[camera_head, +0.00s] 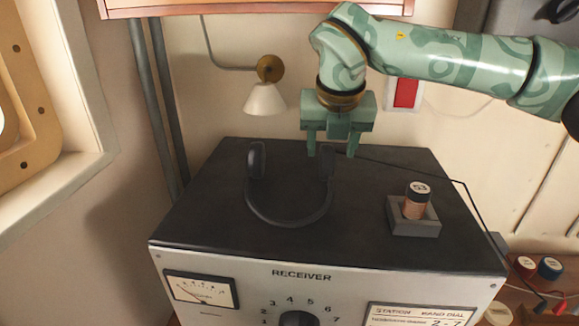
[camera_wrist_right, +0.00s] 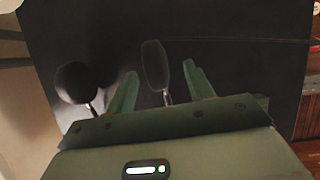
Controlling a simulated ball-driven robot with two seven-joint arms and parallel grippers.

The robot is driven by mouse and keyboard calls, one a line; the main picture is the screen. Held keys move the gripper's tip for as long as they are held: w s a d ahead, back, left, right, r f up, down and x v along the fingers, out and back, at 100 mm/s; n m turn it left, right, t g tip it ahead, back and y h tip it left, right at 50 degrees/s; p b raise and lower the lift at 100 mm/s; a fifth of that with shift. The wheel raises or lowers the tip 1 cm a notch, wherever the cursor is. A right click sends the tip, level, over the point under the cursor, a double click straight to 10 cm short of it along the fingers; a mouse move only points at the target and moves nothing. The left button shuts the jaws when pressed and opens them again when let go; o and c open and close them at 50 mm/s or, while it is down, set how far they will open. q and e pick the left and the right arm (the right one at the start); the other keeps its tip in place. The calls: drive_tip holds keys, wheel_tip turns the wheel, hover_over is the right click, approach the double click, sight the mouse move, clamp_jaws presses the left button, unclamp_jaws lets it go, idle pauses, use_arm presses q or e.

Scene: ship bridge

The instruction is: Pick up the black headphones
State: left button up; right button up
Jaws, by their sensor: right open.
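The black headphones (camera_head: 289,217) lie on the dark top of the receiver, headband toward the front and both ear cups toward the back. My right gripper (camera_head: 332,150) is open and points down at the right ear cup (camera_head: 327,162). In the right wrist view, that ear cup (camera_wrist_right: 155,66) shows between the two fingers of the gripper (camera_wrist_right: 160,85), and the other ear cup (camera_wrist_right: 76,83) is outside them to the left. I cannot tell whether the fingers touch the cup. The headband is mostly hidden there by the gripper body. My left gripper is not in view.
The receiver (camera_head: 190,222) fills the middle. A cylinder marked 53 (camera_head: 416,200) stands in a grey square holder (camera_head: 413,225) right of the headphones. A thin black cable (camera_head: 415,173) runs across the top to the right. A wall lamp (camera_head: 264,99) hangs behind. The left of the top is clear.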

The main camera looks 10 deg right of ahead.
drive_tip(key=shift+w+f, duration=0.2)
drive_tip(key=shift+f, duration=0.05)
drive_tip(key=x, duration=0.1)
drive_tip(key=b+x, duration=0.1)
drive_tip(key=x, duration=0.1)
drive_tip(key=b+x, duration=0.1)
drive_tip(key=shift+a+f, duration=0.25)
drive_tip(key=shift+f, duration=0.15)
drive_tip(key=shift+w, duration=0.15)
drive_tip(key=shift+c, duration=1)
drive_tip(key=c, duration=0.7)
drive_tip(key=shift+r, duration=0.15)
